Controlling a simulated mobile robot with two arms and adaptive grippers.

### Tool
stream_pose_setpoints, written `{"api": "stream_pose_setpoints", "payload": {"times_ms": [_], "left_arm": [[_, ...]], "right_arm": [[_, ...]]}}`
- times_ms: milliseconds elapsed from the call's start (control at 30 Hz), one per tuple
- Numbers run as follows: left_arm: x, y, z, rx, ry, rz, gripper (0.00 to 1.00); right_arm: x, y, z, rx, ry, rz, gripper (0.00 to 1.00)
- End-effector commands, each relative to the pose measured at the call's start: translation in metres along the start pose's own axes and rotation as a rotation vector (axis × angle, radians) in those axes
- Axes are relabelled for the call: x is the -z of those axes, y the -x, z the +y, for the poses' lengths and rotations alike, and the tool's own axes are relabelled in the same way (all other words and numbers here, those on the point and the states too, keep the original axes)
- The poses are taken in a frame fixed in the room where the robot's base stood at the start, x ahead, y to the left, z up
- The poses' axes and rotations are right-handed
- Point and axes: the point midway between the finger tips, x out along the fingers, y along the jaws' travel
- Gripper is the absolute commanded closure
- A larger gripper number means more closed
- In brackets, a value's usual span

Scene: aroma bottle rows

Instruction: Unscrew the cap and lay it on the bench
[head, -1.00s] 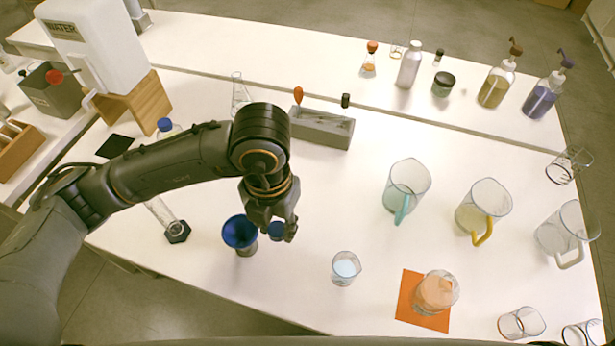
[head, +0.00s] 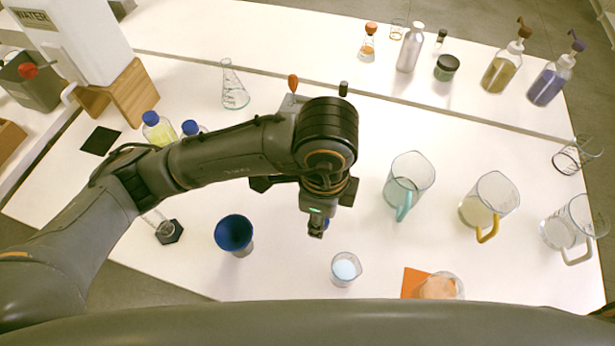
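My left gripper (head: 317,229) is over the white bench (head: 285,275), right of the blue funnel (head: 234,233). Its fingers point down and are seen from above and behind. A small blue piece (head: 326,222), which looks like a cap, shows at the fingertips, mostly hidden by them. The gripper looks shut on it. Whether it touches the bench cannot be told. A bottle with yellow liquid and a blue cap (head: 151,118) stands at the left. A second blue cap (head: 190,127) shows beside it, its bottle mostly behind my arm. My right gripper is not in view.
A beaker (head: 345,268) with pale contents stands just right of and below the gripper. A teal-handled jug (head: 408,180) and a yellow-handled jug (head: 488,203) stand further right. A conical flask (head: 233,90) is behind my arm. Bare bench lies between funnel and beaker.

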Motion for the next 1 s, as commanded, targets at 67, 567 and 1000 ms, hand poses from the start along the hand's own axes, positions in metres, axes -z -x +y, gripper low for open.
{"api": "stream_pose_setpoints", "payload": {"times_ms": [67,567,1000], "left_arm": [[-0.007,-0.012,-0.015,-0.003,0.011,-0.002,1.00],[-0.040,-0.078,-0.108,-0.003,0.003,-0.004,1.00],[-0.044,-0.119,-0.122,-0.004,0.000,-0.001,1.00]], "right_arm": [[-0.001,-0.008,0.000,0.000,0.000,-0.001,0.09],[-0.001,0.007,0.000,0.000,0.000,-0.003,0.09],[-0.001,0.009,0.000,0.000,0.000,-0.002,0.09]]}}
